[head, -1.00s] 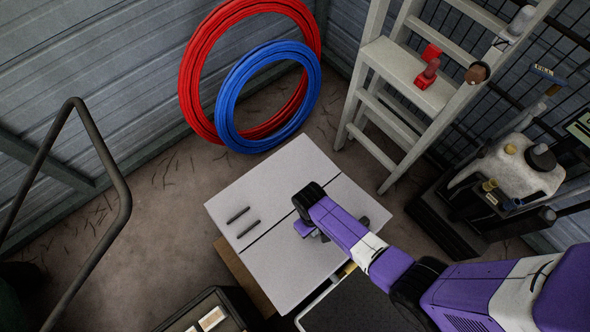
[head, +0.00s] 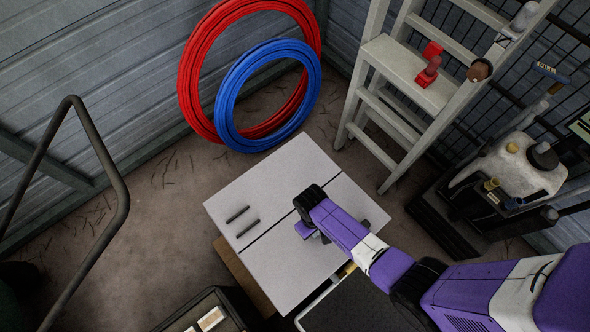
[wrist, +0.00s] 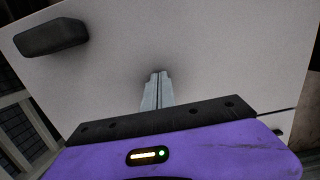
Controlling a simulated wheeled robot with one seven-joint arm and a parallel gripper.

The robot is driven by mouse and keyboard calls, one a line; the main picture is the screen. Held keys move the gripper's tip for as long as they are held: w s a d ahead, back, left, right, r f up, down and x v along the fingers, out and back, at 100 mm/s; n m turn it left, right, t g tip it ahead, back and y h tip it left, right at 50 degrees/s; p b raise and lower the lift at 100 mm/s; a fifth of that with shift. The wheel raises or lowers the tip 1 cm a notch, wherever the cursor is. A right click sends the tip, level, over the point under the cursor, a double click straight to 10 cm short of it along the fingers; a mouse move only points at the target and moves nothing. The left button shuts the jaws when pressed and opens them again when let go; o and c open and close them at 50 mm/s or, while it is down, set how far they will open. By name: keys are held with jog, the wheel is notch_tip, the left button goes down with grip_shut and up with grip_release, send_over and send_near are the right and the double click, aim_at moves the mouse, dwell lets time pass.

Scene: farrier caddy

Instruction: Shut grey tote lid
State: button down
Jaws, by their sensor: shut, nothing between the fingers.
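A pale grey, flat panel (head: 262,195), which I take to be the tote lid, lies at the middle of the head view, crossed by a thin dark seam. Two short dark bars (head: 248,229) sit on its left part. I cannot tell from this angle how far the lid is open. My gripper (head: 322,238) is over the panel's right half, partly hidden by my wrist. In the wrist view, its two metal fingers (wrist: 155,78) are together and empty, with the tips at or very close to the pale panel (wrist: 210,50); contact is unclear. A dark bar (wrist: 50,37) shows at upper left.
Red (head: 187,88) and blue (head: 226,108) hoses lean on the wall behind. A pale stepladder (head: 407,65) stands back right, a sprayer (head: 525,165) at right. A dark tray (head: 212,310) and dark surface (head: 355,305) lie in front.

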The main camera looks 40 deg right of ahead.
jog(key=shift+f+b, duration=0.3)
jog(key=shift+f, duration=0.05)
jog(key=shift+w+r+p, duration=0.25)
jog(key=shift+r+p, duration=0.95)
jog(key=shift+r, duration=0.1)
jog(key=shift+r+p, duration=0.9)
jog(key=shift+r, duration=0.3)
notch_tip(320, 180, up, 4)
jog(key=shift+f, duration=0.2)
